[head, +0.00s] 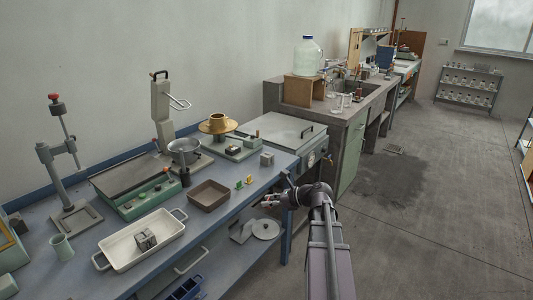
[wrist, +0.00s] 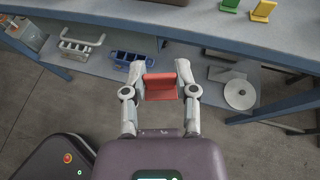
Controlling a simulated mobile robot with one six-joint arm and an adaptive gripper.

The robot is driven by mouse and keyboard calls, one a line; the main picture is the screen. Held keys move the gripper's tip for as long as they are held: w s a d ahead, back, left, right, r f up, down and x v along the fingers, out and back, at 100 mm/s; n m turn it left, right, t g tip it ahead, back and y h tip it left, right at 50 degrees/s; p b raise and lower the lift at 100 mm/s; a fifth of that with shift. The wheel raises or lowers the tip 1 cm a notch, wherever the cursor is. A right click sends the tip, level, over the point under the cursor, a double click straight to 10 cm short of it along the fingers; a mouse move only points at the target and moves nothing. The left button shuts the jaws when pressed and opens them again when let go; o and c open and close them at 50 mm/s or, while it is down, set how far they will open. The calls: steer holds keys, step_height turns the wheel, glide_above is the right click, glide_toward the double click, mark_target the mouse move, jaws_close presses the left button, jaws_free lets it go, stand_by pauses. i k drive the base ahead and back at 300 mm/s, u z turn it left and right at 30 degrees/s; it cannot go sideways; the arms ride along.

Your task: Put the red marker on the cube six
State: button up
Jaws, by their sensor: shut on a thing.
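My gripper (wrist: 160,82) is shut on the red marker (wrist: 161,88), a small red L-shaped piece between its fingertips. In the head view my gripper (head: 271,200) is off the front edge of the blue bench, with the marker barely visible. One grey cube (head: 145,239) is in the white tray, and another grey cube (head: 267,158) is on the bench near the hotplate-like box. Their numbers are too small to read, so I cannot tell which is cube six.
A green marker (head: 239,185) and a yellow marker (head: 249,180) stand on the bench beside a brown tray (head: 226,205). The white tray (head: 104,251) is at the front left. Under the bench top is a shelf (wrist: 208,63) with a blue rack (wrist: 133,59) and a round disc (wrist: 239,94).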

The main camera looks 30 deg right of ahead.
mark_target(268, 154)
steer(key=i, duration=0.85)
